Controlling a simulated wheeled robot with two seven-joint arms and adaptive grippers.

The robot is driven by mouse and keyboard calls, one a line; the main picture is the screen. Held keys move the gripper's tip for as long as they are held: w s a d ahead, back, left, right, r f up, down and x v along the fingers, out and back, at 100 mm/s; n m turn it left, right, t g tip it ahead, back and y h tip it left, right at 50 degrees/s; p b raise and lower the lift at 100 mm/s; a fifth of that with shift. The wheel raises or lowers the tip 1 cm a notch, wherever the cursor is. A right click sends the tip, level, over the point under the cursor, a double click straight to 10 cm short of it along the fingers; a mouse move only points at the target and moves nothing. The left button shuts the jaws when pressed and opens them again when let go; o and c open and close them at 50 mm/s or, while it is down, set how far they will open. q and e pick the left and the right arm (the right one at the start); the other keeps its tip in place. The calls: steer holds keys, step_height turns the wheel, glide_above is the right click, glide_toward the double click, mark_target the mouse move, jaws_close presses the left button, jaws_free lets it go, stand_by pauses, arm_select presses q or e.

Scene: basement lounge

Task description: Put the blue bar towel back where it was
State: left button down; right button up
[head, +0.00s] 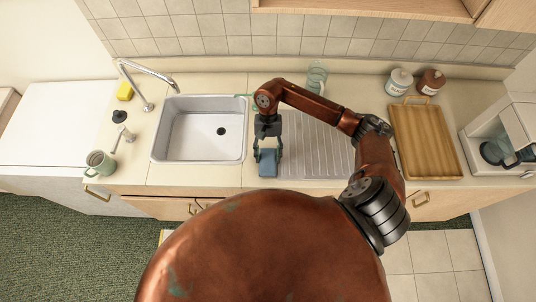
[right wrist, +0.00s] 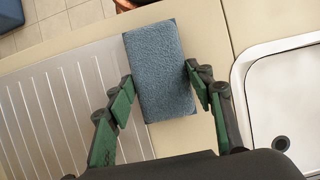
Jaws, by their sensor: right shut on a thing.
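The blue bar towel (head: 268,166) is a small folded block near the front edge of the counter, between the sink and the ribbed drainboard. It also shows in the right wrist view (right wrist: 160,55), with a finger against each long side. My right gripper (head: 267,150) points down and is shut on the towel; its green finger pads also show in the right wrist view (right wrist: 161,80). Whether the towel rests on the counter or hangs just above it is hard to tell. My left gripper is not in view.
The sink (head: 200,155) with its faucet (head: 147,80) lies left of the towel; the metal drainboard (head: 318,150) lies right. A wooden tray (head: 425,140), two jars, a coffee maker (head: 500,140) and a clear glass (head: 316,77) stand farther off. A green mug (head: 100,163) stands at left.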

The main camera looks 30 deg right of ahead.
steer(key=shift+w, duration=0.1)
steer(key=shift+f+b, duration=0.25)
steer(key=shift+b, duration=0.1)
steer(key=o, duration=1)
steer(key=shift+r, duration=0.1)
steer(key=shift+r, duration=0.1)
steer(key=shift+r+p, duration=0.2)
steer(key=shift+p, duration=0.3)
steer(key=shift+b+v, duration=1.6)
steer(key=shift+v, duration=4.25)
